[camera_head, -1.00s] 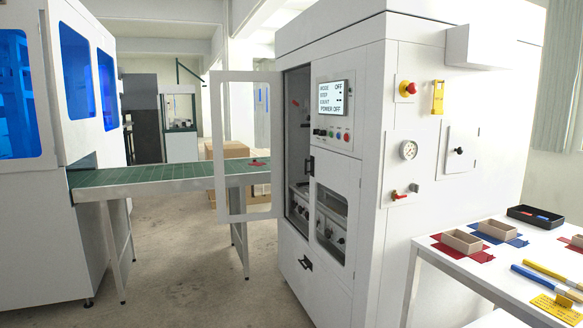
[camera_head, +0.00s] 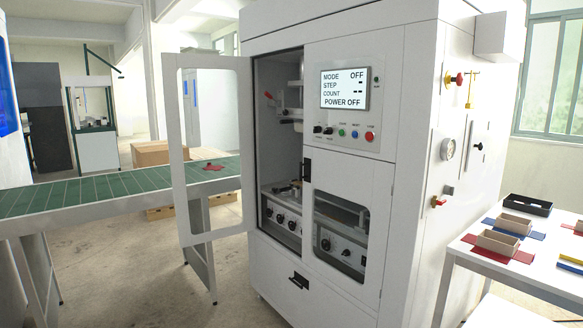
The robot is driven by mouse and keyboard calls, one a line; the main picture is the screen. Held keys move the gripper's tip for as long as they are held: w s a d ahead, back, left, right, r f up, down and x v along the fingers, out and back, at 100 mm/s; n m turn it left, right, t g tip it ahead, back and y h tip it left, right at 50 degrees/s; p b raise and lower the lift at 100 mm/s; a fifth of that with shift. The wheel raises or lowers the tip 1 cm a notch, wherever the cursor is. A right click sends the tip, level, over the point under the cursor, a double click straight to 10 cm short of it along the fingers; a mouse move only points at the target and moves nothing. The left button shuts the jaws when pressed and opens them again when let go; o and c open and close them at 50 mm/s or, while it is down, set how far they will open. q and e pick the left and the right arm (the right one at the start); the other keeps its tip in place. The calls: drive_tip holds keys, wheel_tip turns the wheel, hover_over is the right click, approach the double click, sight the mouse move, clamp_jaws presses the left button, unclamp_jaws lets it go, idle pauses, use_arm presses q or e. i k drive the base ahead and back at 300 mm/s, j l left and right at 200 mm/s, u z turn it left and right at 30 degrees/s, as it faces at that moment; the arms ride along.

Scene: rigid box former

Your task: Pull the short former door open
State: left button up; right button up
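The former (camera_head: 345,50) is a tall white cabinet in the middle of the head view. Its short door (camera_head: 350,182), below the control panel, is white with a dark window and looks shut. A black upright handle (camera_head: 307,169) shows at the short door's left edge. The tall glazed door (camera_head: 212,235) on the left of the former stands wide open, showing the inside with a red-handled part and several black knobs. Neither of my grippers is in view.
A green conveyor (camera_head: 110,188) runs up to the open tall door from the left. A white table (camera_head: 480,257) with trays and coloured mats stands at the right, close to the former's side. The control panel screen (camera_head: 345,89) reads POWER OFF. Bare floor shows in front.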

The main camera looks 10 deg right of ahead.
sight(368, 182)
drive_tip(key=i+j+z, duration=0.1)
drive_tip(key=i, duration=0.35)
drive_tip(key=i+j, duration=0.35)
drive_tip(key=i, duration=0.15)
drive_tip(key=i+j+z, duration=0.15)
drive_tip(key=i, duration=0.3)
